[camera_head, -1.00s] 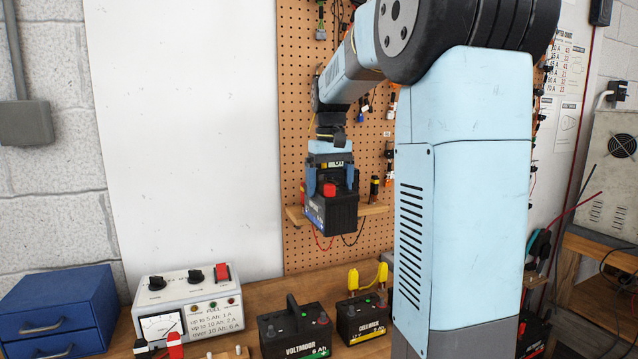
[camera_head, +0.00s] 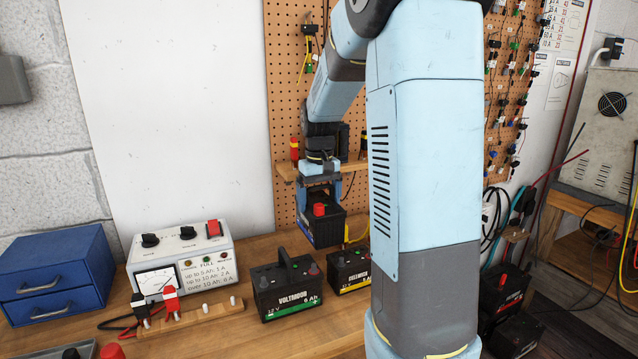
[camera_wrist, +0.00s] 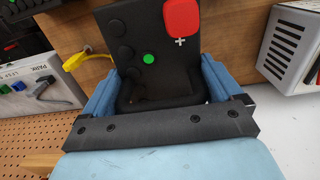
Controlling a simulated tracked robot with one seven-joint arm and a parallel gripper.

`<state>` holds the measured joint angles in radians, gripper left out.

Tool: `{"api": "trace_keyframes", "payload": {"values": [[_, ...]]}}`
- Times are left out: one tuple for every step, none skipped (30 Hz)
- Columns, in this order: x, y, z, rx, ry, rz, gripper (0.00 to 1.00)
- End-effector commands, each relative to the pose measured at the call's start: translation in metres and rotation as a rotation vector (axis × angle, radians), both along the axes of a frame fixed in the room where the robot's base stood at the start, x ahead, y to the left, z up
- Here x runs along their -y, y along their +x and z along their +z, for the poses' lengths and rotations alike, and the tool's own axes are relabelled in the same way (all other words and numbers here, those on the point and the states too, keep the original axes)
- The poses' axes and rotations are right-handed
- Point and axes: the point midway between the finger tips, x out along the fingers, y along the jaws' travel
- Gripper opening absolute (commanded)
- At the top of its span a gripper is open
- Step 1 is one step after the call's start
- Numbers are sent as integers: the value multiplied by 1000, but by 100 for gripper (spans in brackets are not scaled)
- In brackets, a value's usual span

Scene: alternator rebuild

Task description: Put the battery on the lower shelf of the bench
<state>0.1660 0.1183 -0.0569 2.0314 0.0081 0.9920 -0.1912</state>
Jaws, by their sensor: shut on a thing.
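A black battery (camera_head: 322,228) with a red terminal cap hangs in my gripper (camera_head: 320,200) above the back of the bench, in front of the pegboard. In the wrist view my gripper's blue fingers are on both sides of the battery (camera_wrist: 150,50), whose top shows a red cap and a green dot. The battery appears held clear of the bench top, though its underside is hidden. The wooden bench (camera_head: 235,335) shows its top. Its lower shelf cannot be made out in these views.
A black Voltrador battery (camera_head: 288,290) and another battery with a yellow label (camera_head: 348,270) stand on the bench. A white charger (camera_head: 185,262) and a blue drawer box (camera_head: 55,275) are at left. Dark batteries (camera_head: 502,295) stand low at right.

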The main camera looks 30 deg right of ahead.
Motion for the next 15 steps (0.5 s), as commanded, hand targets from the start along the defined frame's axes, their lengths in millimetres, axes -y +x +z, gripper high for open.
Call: {"api": "trace_keyframes", "payload": {"values": [[0, 0, -7, -1, 0, 0, 7], [0, 0, -12, 0, 0, 0, 7], [0, 0, -18, 0, 0, 0, 7], [0, 0, -22, 0, 0, 0, 7], [0, 0, -26, 1, 0, 0, 7], [0, 0, -30, 0, 0, 0, 7], [0, 0, -33, 1, 0, 0, 7], [0, 1, -36, 1, 0, 0, 7], [0, 1, -39, 2, 0, 0, 7], [0, 1, -40, 2, 0, 0, 7], [0, 1, -42, 2, 0, 1, 7], [0, 1, -43, 2, 0, 1, 7], [0, 1, -44, 3, 0, 1, 7], [0, 1, -44, 3, 0, 1, 7], [0, 1, -45, 3, 0, 1, 7]]}}
